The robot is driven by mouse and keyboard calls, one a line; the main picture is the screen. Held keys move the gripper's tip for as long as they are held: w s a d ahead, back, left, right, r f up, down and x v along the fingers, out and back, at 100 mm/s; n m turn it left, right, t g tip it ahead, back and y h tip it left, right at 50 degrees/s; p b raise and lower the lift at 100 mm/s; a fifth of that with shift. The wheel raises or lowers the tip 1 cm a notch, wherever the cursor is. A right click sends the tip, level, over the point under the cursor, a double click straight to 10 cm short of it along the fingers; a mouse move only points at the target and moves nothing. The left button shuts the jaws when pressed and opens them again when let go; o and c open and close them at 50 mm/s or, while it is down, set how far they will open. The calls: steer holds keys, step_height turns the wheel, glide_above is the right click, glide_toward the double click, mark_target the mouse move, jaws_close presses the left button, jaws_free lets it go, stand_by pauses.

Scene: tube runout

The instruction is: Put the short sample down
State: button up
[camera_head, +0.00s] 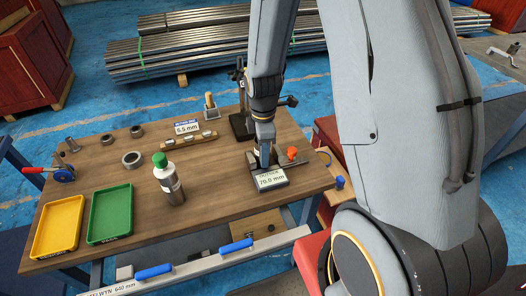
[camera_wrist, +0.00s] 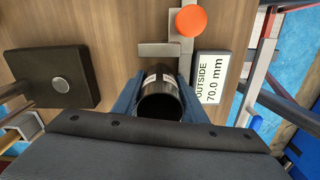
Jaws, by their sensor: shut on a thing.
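The short sample, a dark tube piece (camera_wrist: 160,103) with a pale label on its side, sits between the two blue fingers of my gripper (camera_wrist: 161,84) in the wrist view. My gripper is shut on it. In the head view my gripper (camera_head: 263,160) is low over the right part of the wooden table (camera_head: 225,195), beside the measuring fixture. The sample is mostly hidden there. The fixture's display (camera_head: 271,180) reads 70.0 mm; in the wrist view the display (camera_wrist: 209,78) also says OUTSIDE. I cannot tell whether the sample touches the fixture or table.
An orange knob (camera_wrist: 191,20) and metal jaw are close ahead of the sample. A dark block (camera_wrist: 55,80) lies left. A green-capped bottle (camera_head: 168,182), yellow tray (camera_head: 39,232), green tray (camera_head: 91,220) and several rings (camera_head: 132,159) are on the table's left.

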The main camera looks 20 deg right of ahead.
steer(key=shift+f, duration=0.15)
steer(key=o, duration=1.2)
steer(key=shift+c, duration=0.2)
steer(key=shift+s+f, duration=0.1)
steer(key=shift+s, duration=0.05)
